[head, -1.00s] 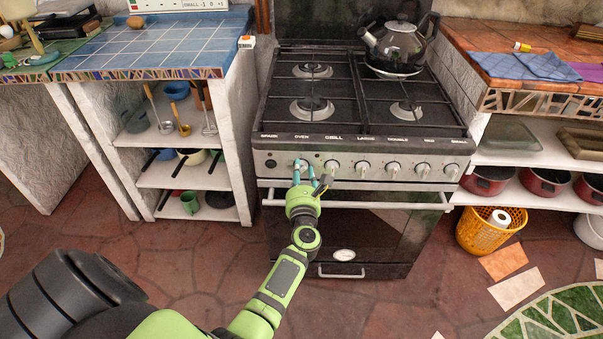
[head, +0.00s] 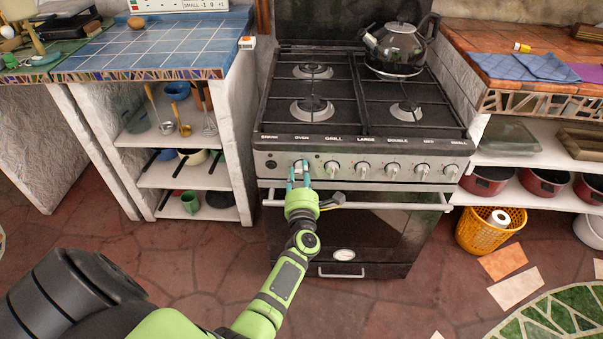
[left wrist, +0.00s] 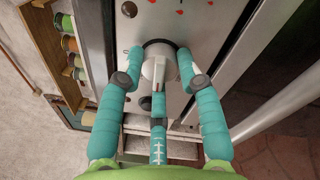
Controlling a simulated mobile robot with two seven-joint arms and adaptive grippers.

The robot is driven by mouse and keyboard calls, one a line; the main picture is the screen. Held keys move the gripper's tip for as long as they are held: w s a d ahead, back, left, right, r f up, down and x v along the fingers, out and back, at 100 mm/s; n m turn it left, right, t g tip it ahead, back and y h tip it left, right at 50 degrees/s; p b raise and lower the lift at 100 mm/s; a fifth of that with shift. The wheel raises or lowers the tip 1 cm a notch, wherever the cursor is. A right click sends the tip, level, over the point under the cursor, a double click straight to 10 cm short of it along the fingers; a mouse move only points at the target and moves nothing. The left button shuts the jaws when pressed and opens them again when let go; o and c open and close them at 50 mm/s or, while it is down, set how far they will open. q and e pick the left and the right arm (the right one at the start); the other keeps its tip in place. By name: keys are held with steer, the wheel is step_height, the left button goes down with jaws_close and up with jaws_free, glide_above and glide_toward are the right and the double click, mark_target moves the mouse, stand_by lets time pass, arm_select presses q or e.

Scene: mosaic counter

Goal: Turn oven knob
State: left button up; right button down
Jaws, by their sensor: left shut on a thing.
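The oven knob (head: 300,166) is a pale knob under the OVEN label on the stove's front panel (head: 318,159). My left gripper (head: 299,174) reaches up to it from below, with its teal fingers closed on the knob from both sides. In the left wrist view the knob (left wrist: 157,70) sits between the fingertips of my left gripper (left wrist: 159,62), and its pale bar shows between the teal fingers. The fingers partly cover the knob in the head view. My right gripper is not in view.
Several other knobs, such as the one under GRILL (head: 331,167), run along the panel to the right. The oven handle bar (head: 400,203) crosses just below. A black kettle (head: 400,45) stands on the back right burner. Shelves flank the stove.

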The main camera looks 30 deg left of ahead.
arm_select(q)
steer(key=m+p, duration=0.1)
steer(key=m, duration=0.4)
steer(key=shift+r, duration=0.1)
steer(key=m+p, duration=0.1)
steer(key=m, duration=0.3)
steer(key=shift+a+m+t, duration=0.1)
steer(key=shift+m+t, duration=0.2)
steer(key=shift+m, duration=0.1)
steer(key=m+h+p, duration=0.1)
steer(key=m+p, duration=0.1)
steer(key=m, duration=0.3)
steer(key=shift+m, duration=0.4)
steer(key=m+p, duration=0.1)
steer(key=m, duration=0.3)
steer(key=shift+p, duration=0.3)
steer(key=shift+a+m+h, duration=0.1)
steer(key=shift+m+h, duration=0.2)
steer(key=shift+m, duration=0.2)
steer(key=o, duration=1.1)
steer(key=shift+o, duration=0.2)
